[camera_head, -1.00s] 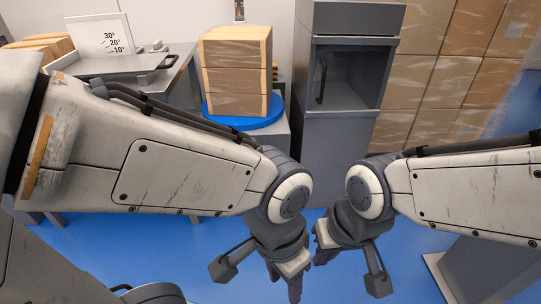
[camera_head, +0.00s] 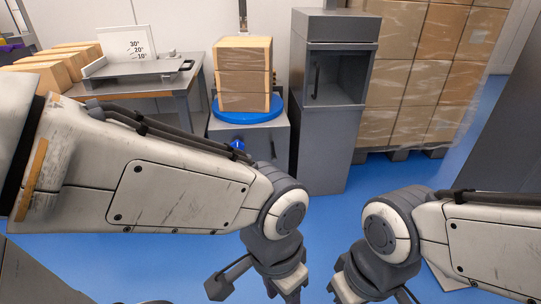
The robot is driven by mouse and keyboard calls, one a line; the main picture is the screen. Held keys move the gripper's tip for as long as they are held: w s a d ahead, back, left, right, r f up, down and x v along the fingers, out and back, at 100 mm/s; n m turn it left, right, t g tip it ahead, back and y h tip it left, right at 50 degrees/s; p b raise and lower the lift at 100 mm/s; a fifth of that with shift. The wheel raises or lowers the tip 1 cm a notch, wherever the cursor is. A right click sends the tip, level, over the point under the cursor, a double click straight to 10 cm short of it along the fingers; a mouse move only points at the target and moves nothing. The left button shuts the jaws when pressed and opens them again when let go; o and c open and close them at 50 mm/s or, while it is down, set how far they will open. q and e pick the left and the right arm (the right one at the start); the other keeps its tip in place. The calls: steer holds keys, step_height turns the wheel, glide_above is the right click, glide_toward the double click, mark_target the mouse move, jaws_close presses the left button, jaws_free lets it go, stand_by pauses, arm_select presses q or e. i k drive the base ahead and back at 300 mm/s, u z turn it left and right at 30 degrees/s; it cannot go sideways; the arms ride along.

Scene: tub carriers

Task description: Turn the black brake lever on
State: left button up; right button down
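I cannot make out a part that is surely the black brake lever. A grey stand (camera_head: 272,137) carries a blue turntable (camera_head: 262,114) with a stack of brown boxes (camera_head: 243,75) on it. A small blue knob (camera_head: 238,145) shows on the stand's front, just above my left forearm, which hides the lower part of the stand. My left gripper (camera_head: 286,291) hangs at the bottom middle, in front of the floor. My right gripper (camera_head: 372,294) is right of it, cut off by the lower edge. I see nothing held, and finger opening is unclear.
A grey cabinet (camera_head: 330,150) with an open recess and a dark upright handle (camera_head: 316,76) stands right of the stand. At left, a table (camera_head: 190,86) holds a tilted tray and an angle sign (camera_head: 127,43). Wrapped boxes (camera_head: 410,90) stand behind. Blue floor (camera_head: 330,225) is free.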

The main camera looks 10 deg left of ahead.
mark_target(274, 158)
steer(key=z, duration=0.1)
steer(key=i, duration=1.25)
steer(key=u, duration=0.75)
